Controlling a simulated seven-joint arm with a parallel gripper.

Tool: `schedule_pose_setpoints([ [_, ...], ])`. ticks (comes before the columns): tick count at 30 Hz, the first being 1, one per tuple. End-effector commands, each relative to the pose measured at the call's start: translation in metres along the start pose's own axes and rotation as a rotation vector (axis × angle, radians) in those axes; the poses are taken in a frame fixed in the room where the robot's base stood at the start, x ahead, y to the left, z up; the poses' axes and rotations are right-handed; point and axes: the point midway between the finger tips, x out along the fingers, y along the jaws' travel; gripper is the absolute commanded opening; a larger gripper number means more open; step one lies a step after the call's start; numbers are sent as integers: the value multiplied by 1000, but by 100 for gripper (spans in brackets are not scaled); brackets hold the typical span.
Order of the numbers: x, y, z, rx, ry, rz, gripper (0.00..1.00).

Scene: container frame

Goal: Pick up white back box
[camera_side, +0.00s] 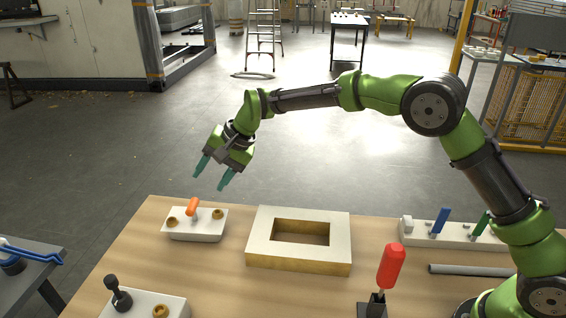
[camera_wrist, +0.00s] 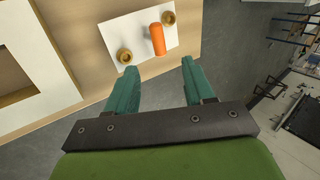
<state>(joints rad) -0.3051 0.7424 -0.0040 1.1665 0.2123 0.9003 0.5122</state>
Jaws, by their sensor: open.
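The white back box (camera_side: 196,232) is a low block near the back left of the wooden table. It carries an orange upright handle (camera_side: 193,206) and two brass-coloured round fittings. In the wrist view the box (camera_wrist: 138,26) lies ahead of the fingers, with its orange handle (camera_wrist: 157,39) slightly right of centre. My gripper (camera_side: 209,178) is open and empty, with two teal fingers pointing down. It is in the air above and behind the box, apart from it. The fingers also show in the wrist view (camera_wrist: 160,68), near the table edge.
A pale frame with a rectangular opening (camera_side: 258,236) lies right of the box. Another white box (camera_side: 172,307) with a black handle is at the front left. A red handle (camera_side: 391,266) stands upright at front centre. A rail with coloured levers (camera_side: 458,239) is on the right.

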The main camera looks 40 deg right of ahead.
Motion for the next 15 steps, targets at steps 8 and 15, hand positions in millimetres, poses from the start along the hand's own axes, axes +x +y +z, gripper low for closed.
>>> schedule_pose_setpoints([
  [8, 37, 0, 0, -1, 0, 0, 53],
  [15, 63, 3, 3, -1, -1, 2, 53],
])
